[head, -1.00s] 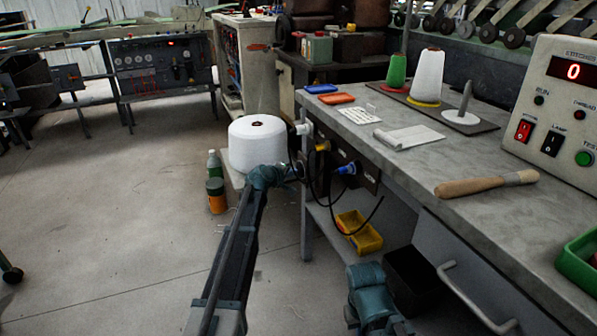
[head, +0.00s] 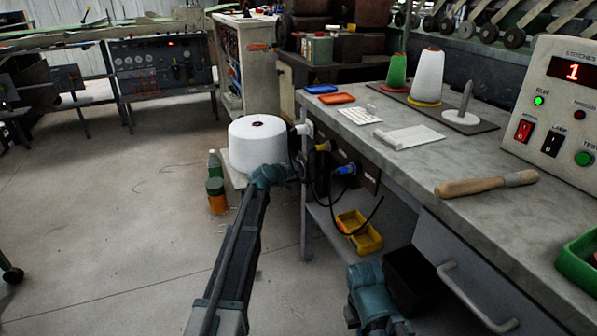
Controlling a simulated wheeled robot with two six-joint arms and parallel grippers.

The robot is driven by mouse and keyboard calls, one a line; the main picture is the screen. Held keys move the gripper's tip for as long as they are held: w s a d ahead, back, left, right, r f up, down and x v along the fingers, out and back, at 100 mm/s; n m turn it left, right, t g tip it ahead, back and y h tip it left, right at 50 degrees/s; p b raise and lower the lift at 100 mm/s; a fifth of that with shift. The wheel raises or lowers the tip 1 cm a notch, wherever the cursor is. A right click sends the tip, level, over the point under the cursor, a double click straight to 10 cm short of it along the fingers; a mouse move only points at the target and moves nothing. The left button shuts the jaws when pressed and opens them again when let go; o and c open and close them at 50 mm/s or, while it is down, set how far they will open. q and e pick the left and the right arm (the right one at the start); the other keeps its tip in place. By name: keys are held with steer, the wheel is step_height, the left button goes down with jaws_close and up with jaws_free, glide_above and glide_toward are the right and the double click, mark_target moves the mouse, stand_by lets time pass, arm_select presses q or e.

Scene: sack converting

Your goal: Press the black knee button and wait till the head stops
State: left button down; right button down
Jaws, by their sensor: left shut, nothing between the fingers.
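My left arm reaches out to the front panel (head: 369,181) under the bench's left end. My left gripper (head: 301,172) is small and dark there, shut with nothing held, at the panel's left part. I cannot make out the black knee button; the gripper and cables cover that spot, so contact cannot be told. The control box (head: 549,77) on the bench shows a red "1" on its display (head: 572,70), and its green RUN lamp (head: 538,100) is lit. The sewing head is not identifiable. My right gripper is not in view.
Blue (head: 346,168) and yellow (head: 323,146) plugs and black cables hang close by. A yellow bin (head: 359,233) sits below. A wooden-handled tool (head: 487,184) lies on the bench.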

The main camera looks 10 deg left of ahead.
arm_select(q)
steer(key=shift+s+a, duration=0.55)
steer(key=shift+a, duration=0.2)
steer(key=s+a, duration=0.1)
steer(key=a, duration=0.1)
steer(key=s+a, duration=0.2)
steer(key=shift+a, duration=0.1)
stand_by(0.5)
steer(key=shift+w, duration=0.1)
stand_by(0.3)
